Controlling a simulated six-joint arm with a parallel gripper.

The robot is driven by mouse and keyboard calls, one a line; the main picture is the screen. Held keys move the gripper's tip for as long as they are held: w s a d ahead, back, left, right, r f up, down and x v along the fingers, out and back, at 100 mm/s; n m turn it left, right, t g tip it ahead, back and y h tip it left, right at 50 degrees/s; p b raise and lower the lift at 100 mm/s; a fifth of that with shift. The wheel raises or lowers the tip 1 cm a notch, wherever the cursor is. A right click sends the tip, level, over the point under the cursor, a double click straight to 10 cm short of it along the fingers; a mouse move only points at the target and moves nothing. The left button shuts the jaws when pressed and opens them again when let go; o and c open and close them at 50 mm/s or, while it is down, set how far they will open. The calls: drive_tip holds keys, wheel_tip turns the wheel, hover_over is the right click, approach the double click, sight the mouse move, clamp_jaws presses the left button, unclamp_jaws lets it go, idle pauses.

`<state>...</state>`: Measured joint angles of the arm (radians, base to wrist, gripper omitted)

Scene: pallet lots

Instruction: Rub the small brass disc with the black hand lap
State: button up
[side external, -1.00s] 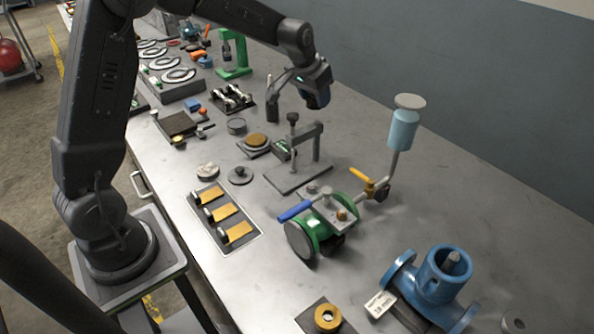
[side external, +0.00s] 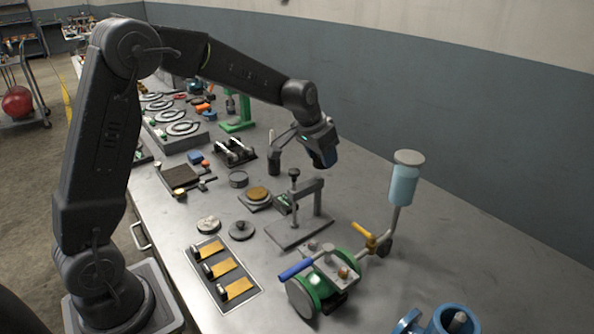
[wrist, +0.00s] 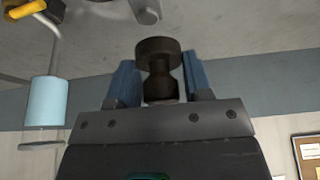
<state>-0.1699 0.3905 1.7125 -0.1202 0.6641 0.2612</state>
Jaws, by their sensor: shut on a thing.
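My gripper (wrist: 158,88) has blue fingers and is shut on a dark, mushroom-shaped piece, which looks like the black hand lap (wrist: 158,50). Its narrow waist is between the fingers and its round head projects past them. In the side external view my gripper (side external: 323,158) is in the air above the bench, and the held lap is hard to make out.
A clamp stand (side external: 318,200) with a black knob stands close to my gripper. A green-wheeled fixture with a blue handle (side external: 297,269) and a light-blue cylinder on a post (side external: 404,183) are at right. A grey knobbed disc (side external: 242,231) lies nearer. The bench's far right is clear.

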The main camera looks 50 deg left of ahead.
drive_tip(key=s+a+f, duration=0.3)
drive_tip(key=s+a, duration=0.3)
drive_tip(key=a, duration=0.3)
hover_over(253, 197)
drive_tip(key=s, duration=0.2)
wheel_tip(253, 197, down, 2)
drive_tip(key=shift+w+a+f, duration=0.1)
drive_tip(key=shift+w+f, duration=0.05)
drive_tip(key=shift+f, duration=1.35)
drive_tip(key=shift+w+f, duration=0.1)
drive_tip(key=shift+f, duration=2.3)
drive_tip(key=shift+w+f, duration=0.2)
drive_tip(key=shift+w, duration=0.7)
drive_tip(key=shift+c, duration=0.4)
drive_tip(key=shift+w, duration=2.65)
drive_tip(key=shift+s, duration=3.45)
wheel_tip(253, 197, up, 3)
drive_tip(key=shift+s+a+f, duration=0.1)
drive_tip(key=shift+a+f, duration=0.05)
drive_tip(key=shift+r, duration=2.75)
